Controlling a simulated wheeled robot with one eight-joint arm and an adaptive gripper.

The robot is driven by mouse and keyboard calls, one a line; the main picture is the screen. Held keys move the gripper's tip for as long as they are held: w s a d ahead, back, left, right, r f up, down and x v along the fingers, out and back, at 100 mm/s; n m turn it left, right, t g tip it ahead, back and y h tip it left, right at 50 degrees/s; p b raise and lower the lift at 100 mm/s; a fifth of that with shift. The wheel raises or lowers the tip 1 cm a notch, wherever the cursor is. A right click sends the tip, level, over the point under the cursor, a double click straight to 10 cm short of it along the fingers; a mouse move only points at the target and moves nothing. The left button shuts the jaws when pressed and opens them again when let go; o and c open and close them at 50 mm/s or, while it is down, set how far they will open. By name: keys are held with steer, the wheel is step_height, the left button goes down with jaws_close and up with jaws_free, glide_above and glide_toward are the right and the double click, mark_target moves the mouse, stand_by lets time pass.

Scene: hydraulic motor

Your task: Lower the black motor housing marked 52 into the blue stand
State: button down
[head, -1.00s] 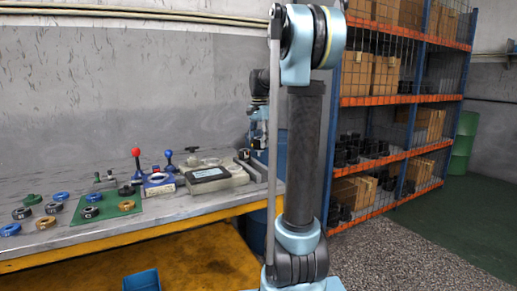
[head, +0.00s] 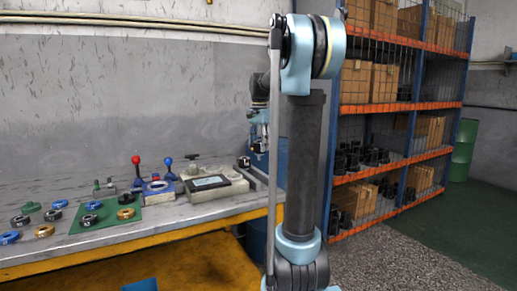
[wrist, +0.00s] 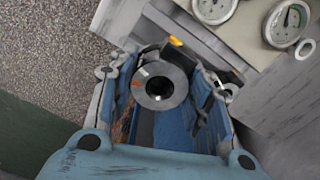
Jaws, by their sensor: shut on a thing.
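My gripper (head: 259,146) hangs beyond the right end of the bench in the head view, partly behind my arm column. In the wrist view its two fingers (wrist: 163,98) close from both sides around a dark cylindrical part with a grey ring-shaped end face and a dark central hole, the motor housing (wrist: 159,86). A small orange mark shows on its face; I cannot read a 52. Blue surfaces show below and beside it, but I cannot tell whether they belong to the blue stand. The housing's lower end is hidden.
Two round gauges (wrist: 288,22) sit close to the gripper at upper right in the wrist view. The bench (head: 120,242) holds coloured rings, a green mat (head: 106,220) and red and blue levers. A tall shelf (head: 400,107) stands at right. Gravel floor is clear.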

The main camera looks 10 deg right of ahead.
steer(key=shift+r, duration=1.4)
steer(key=shift+r, duration=0.15)
